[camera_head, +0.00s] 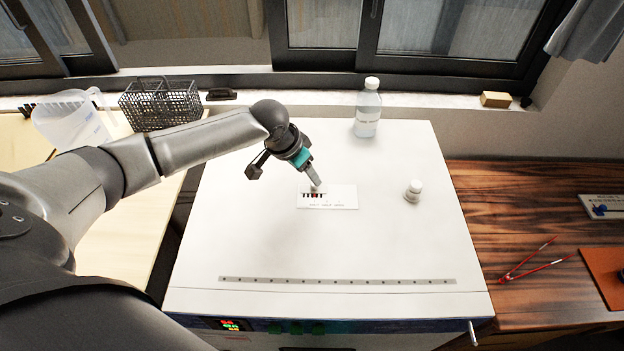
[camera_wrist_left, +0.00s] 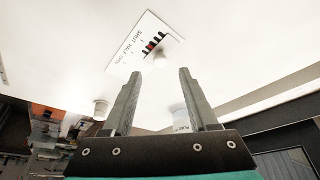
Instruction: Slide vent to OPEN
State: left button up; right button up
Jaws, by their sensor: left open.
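The vent plate (camera_head: 345,197) is a white card on top of the white oven, with SHUT, HALF and OPEN lettering and a row of dark slots, one red, at its left in the head view. The plate also shows in the left wrist view (camera_wrist_left: 125,62). A pale round knob (camera_wrist_left: 160,61) sits by the slots, at the SHUT side. My left gripper (camera_head: 313,178) points down over the slots; in the left wrist view its fingers (camera_wrist_left: 158,80) are apart, with the knob just beyond the tips. I cannot tell whether they touch it. My right gripper is out of view.
A clear bottle (camera_head: 367,112) stands at the oven's back and a small white jar (camera_head: 413,191) right of the plate. A perforated strip (camera_head: 335,281) runs along the front. A wire basket (camera_head: 160,104) is at left, red tweezers (camera_head: 535,267) at right. The oven top is otherwise clear.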

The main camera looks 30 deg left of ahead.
aim_at(312, 185)
pick_arm(q)
jog(key=shift+b+x, duration=0.3)
jog(key=shift+x, duration=2.15)
grip_shut()
